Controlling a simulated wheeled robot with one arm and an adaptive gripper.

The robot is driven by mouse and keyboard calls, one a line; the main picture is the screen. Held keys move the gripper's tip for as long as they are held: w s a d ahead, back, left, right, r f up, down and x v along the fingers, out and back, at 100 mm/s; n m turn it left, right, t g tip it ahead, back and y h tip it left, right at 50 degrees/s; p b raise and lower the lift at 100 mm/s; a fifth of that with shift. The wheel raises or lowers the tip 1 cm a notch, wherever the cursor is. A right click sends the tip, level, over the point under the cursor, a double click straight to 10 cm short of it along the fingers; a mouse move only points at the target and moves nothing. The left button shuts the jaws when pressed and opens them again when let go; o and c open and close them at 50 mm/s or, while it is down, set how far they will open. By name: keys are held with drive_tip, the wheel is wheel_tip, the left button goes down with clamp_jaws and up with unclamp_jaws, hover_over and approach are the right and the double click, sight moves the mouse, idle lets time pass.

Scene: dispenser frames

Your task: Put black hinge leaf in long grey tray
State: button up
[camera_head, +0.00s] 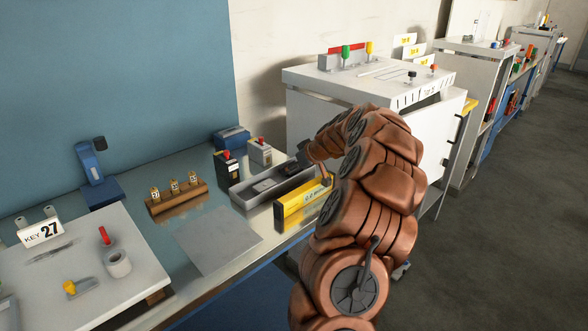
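The long grey tray (255,203) lies on the bench, behind a yellow box. Grey shapes show inside it, too small to identify. My gripper (294,166) is a small dark shape at the end of my copper-coloured arm, over or beside the tray's far right end. My arm hides part of it, and its fingers are too small to tell open from shut. I cannot make out the black hinge leaf; whether it is in the gripper, in the tray or hidden is unclear.
The yellow box (292,212) stands in front of the tray. Black (229,172) and grey (260,153) red-topped boxes stand behind it. A wooden block (176,197) with small labelled pieces is at left. A flat grey plate (217,240) lies in front, and a white cabinet (310,112) stands behind.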

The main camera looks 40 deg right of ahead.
drive_tip(key=shift+f, duration=0.65)
drive_tip(key=shift+f, duration=0.25)
drive_tip(key=o, duration=1.2)
drive_tip(key=shift+r, duration=0.1)
